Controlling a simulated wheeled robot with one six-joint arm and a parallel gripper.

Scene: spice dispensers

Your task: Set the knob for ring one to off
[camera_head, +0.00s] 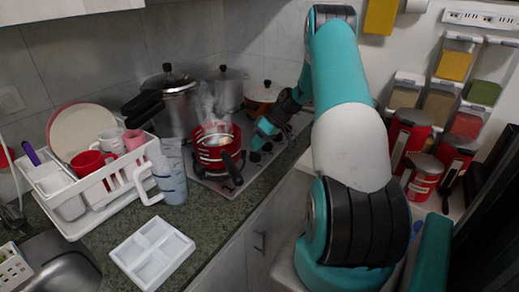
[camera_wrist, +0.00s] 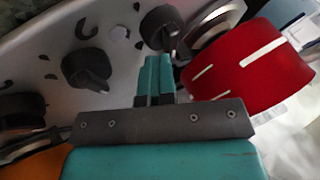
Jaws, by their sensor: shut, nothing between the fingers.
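The cooktop (camera_head: 207,183) is set in the counter, with dark knobs along its panel. In the wrist view, one black knob (camera_wrist: 160,27) is just beyond my fingertips, and another knob (camera_wrist: 87,68) is to their left. A third dark knob (camera_wrist: 22,110) is at the left edge. I cannot tell which knob is for ring one, or what their settings are. My gripper (camera_wrist: 158,60) is shut and empty, pointing at the panel. I cannot tell whether it touches the nearest knob. In the head view, my gripper (camera_head: 258,140) is low over the panel, right of the red pot.
The red pot (camera_head: 217,155) steams on the cooktop close to my gripper; it also shows in the wrist view (camera_wrist: 250,75). A pressure cooker (camera_head: 178,105), a grey pot (camera_head: 224,92) and an orange pan (camera_head: 262,94) stand behind. A blue-grey pitcher (camera_head: 170,178) stands left.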

